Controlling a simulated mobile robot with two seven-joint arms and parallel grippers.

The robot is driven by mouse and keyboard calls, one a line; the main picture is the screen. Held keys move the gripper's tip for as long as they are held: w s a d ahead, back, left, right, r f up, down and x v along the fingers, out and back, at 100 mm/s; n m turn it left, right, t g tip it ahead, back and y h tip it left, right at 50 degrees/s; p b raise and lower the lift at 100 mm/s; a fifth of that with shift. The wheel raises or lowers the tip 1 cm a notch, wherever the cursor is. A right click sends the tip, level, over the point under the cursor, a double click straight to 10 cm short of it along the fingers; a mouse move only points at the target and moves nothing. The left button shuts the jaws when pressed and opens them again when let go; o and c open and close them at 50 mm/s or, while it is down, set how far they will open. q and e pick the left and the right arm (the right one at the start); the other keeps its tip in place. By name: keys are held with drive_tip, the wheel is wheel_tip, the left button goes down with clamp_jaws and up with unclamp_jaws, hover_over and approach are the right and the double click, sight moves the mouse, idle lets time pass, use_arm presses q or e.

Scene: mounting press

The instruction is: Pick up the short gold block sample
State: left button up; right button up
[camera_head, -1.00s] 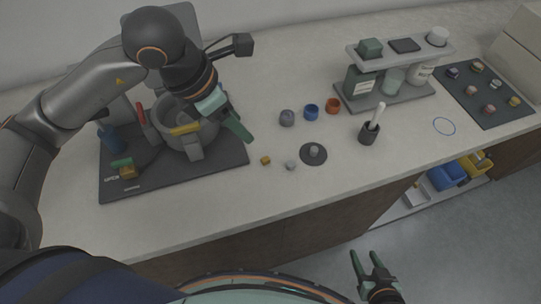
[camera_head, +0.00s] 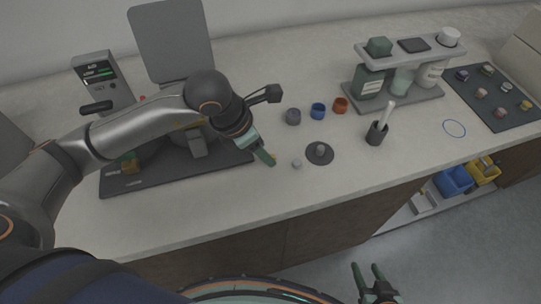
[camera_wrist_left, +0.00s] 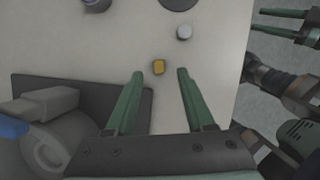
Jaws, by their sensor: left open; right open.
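My right gripper (camera_head: 367,267) is open and empty in front of the counter, away from the worktop.
A small grey sample (camera_head: 297,163) sits close to the right of my left gripper. The press base (camera_head: 120,182) is at left. Cups (camera_head: 317,111), a pestle holder (camera_head: 376,137) and a bottle rack (camera_head: 405,99) stand further right.

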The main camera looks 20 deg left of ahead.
use_arm(q)
drive_tip(key=shift+x, duration=1.3)
clamp_jaws()
